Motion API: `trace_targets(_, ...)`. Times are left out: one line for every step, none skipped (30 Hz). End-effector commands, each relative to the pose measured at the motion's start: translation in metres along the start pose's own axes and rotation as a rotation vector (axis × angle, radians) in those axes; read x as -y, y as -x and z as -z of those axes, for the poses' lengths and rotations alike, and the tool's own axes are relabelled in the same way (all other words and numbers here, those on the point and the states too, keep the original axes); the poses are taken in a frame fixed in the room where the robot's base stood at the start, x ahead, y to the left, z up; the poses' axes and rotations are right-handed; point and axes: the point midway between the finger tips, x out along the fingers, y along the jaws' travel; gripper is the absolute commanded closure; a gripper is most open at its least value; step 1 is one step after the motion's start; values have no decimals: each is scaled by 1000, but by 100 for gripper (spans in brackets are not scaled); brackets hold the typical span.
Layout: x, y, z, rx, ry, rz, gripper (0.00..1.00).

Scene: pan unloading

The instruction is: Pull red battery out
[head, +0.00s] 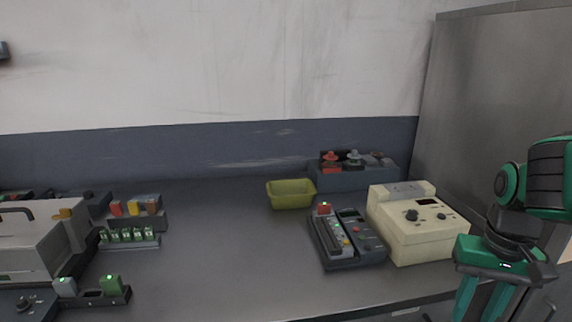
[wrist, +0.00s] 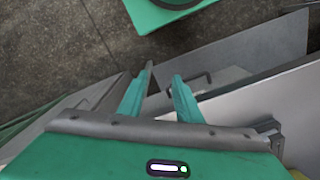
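A small red block (head: 324,208) with a green light on top, which looks like the red battery, sits at the far end of a dark charger-like device (head: 340,262) on the counter. My gripper (head: 478,306) is at the right edge of the head view, to the right of the device and in front of the cream box, pointing down. In the wrist view my gripper's two fingers (wrist: 161,82) are apart with nothing between them. The wrist view shows floor and cabinet edges, not the battery.
A cream box with knobs (head: 418,242) stands right of the device. A yellow-green bin (head: 291,194) and a grey rack (head: 352,180) with red and grey items are behind. Green and grey blocks in holders (head: 118,299) are at left. The counter middle (head: 220,250) is clear.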

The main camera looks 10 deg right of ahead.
Motion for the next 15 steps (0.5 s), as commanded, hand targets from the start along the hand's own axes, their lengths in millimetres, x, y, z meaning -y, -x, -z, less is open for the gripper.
trace_targets(0, 0, 0, 0, -1, 0, 69)
trace_targets(0, 0, 0, 0, -1, 0, 69)
trace_targets(0, 0, 0, 0, -1, 0, 69)
trace_targets(0, 0, 0, 0, -1, 0, 69)
trace_targets(0, 0, 0, 0, -1, 0, 69)
trace_targets(0, 0, 0, 0, -1, 0, 69)
trace_targets(0, 0, 0, 0, -1, 0, 69)
trace_targets(0, 0, 0, 0, -1, 0, 69)
trace_targets(0, 0, 0, 0, -1, 0, 69)
trace_targets(0, 0, 0, 0, -1, 0, 69)
trace_targets(0, 0, 0, 0, -1, 0, 66)
trace_targets(0, 0, 0, 0, 1, 0, 64)
trace_targets(-3, 3, -5, -6, 8, 3, 64)
trace_targets(-4, 6, -7, -12, 20, 7, 64)
trace_targets(-2, 10, -5, -14, 49, 7, 64)
